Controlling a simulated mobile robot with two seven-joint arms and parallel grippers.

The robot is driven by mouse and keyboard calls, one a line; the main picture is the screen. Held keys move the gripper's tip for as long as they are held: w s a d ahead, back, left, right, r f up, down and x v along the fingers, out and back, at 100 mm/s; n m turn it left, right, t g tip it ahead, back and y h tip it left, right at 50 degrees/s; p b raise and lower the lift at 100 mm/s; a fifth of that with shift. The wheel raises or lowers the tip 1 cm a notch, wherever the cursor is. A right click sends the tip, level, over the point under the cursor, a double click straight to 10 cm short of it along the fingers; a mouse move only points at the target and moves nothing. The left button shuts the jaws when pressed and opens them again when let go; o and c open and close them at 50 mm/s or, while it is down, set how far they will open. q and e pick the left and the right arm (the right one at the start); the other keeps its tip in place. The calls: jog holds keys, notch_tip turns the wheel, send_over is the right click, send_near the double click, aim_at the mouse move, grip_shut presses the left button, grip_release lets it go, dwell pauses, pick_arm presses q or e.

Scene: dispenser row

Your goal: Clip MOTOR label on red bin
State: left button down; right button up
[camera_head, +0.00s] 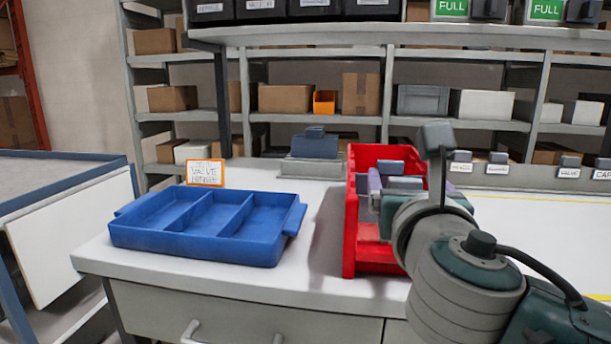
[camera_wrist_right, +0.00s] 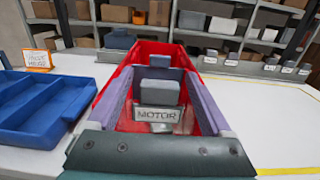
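The red bin (camera_head: 350,225) stands on the white counter, right of the middle in the head view; its wall (camera_wrist_right: 106,80) also shows in the right wrist view. My right gripper (camera_wrist_right: 160,84) reaches over the bin, its two purple-grey fingers apart. The MOTOR label (camera_wrist_right: 158,114), a pale card under a grey clip block, is between these fingers and faces the wrist camera. Whether the fingers touch the clip, and whether the clip sits on a bin edge, I cannot tell. A second grey block (camera_wrist_right: 160,61) shows beyond it. My left gripper is not in view.
A blue divided tray (camera_head: 205,250) lies left of the bin, with an orange-framed label (camera_head: 206,173) behind it. Several clip labels (camera_head: 497,163) line the rail at right. White counter at right looks clear.

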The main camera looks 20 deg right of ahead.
jog(key=v, duration=1)
jog(key=shift+p, duration=0.3)
